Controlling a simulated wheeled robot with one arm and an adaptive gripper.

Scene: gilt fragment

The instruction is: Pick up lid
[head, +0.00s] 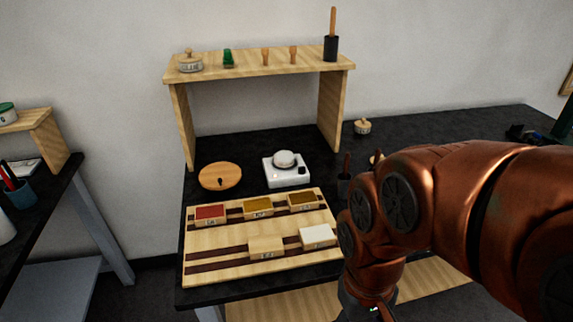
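A round wooden disc (220,177) with a small dark knob or handle looks like a lid. It lies on the black worktop (215,150), left of the white scale and behind the wooden rack. Small pots with wooden knobbed tops stand on the shelf (190,61) and on the worktop at the back right (362,126); I cannot tell which top the task means. My copper arm enters from the right and bends down at the front edge of the worktop. My gripper's fingers are out of view below the frame.
A wooden rack (215,247) holds several small labelled boxes in front. A white scale (287,175) bears a round white dish. A wooden shelf (260,65) spans the back, carrying a mortar-like black cup (331,48). My arm hides the worktop's right part.

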